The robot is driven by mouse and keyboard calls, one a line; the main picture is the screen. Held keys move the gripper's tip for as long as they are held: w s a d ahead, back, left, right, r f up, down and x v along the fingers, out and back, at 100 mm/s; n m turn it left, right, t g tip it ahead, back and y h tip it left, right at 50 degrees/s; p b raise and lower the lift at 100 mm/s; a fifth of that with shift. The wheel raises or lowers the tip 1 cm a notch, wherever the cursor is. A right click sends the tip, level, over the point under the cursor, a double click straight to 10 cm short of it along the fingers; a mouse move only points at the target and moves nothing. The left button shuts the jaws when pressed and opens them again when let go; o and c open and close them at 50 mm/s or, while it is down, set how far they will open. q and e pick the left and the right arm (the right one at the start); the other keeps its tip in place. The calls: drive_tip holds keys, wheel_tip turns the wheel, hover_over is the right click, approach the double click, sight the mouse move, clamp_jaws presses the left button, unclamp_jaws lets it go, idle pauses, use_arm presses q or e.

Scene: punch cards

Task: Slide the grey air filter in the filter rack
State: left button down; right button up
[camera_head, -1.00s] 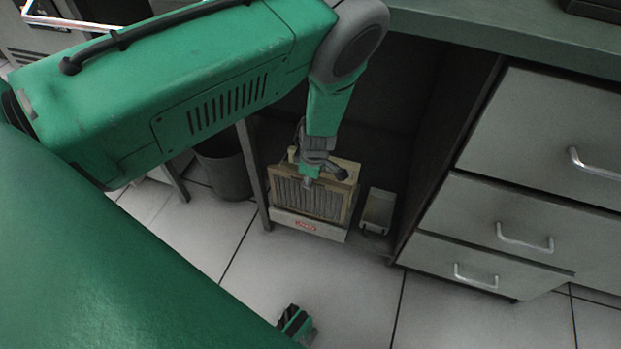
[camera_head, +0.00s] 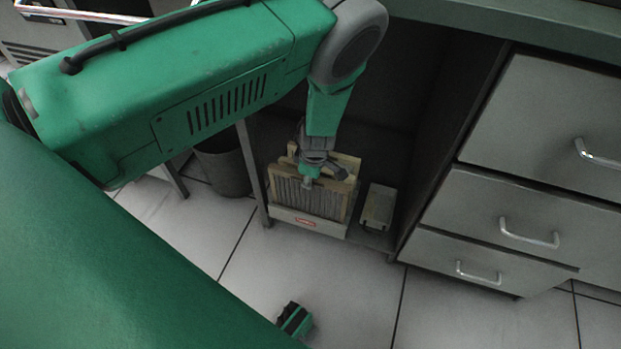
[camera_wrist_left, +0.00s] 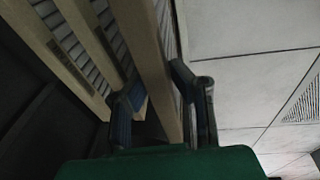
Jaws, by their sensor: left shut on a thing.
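The grey air filter (camera_head: 308,199), pleated with a tan frame, stands upright in the filter rack (camera_head: 285,215), a low light box with a red label under the desk. My left gripper (camera_head: 310,178) is shut on the filter's top edge. In the left wrist view my left gripper (camera_wrist_left: 160,100) has its fingers on either side of the filter's tan frame (camera_wrist_left: 150,55). Another tan-framed panel (camera_wrist_left: 75,45) stands beside it there. Whether the filter is fully seated is hidden. A green and black piece low in the head view may be my right gripper (camera_head: 294,320); its fingers are unclear.
A small pale box (camera_head: 378,207) stands right of the rack. A drawer cabinet (camera_head: 490,215) closes off the right side, and a dark bin (camera_head: 222,168) stands left beyond the desk leg (camera_head: 250,165). The tiled floor in front is clear.

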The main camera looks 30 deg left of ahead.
sight(309, 196)
use_arm(q)
wheel_tip(309, 196, down, 3)
drive_tip(key=shift+r+b, duration=0.2)
drive_tip(key=shift+b, duration=0.45)
drive_tip(key=shift+f, duration=0.1)
drive_tip(key=shift+f, duration=0.85)
drive_tip(key=c, duration=0.9)
unclamp_jaws()
drive_tip(key=shift+o, duration=0.2)
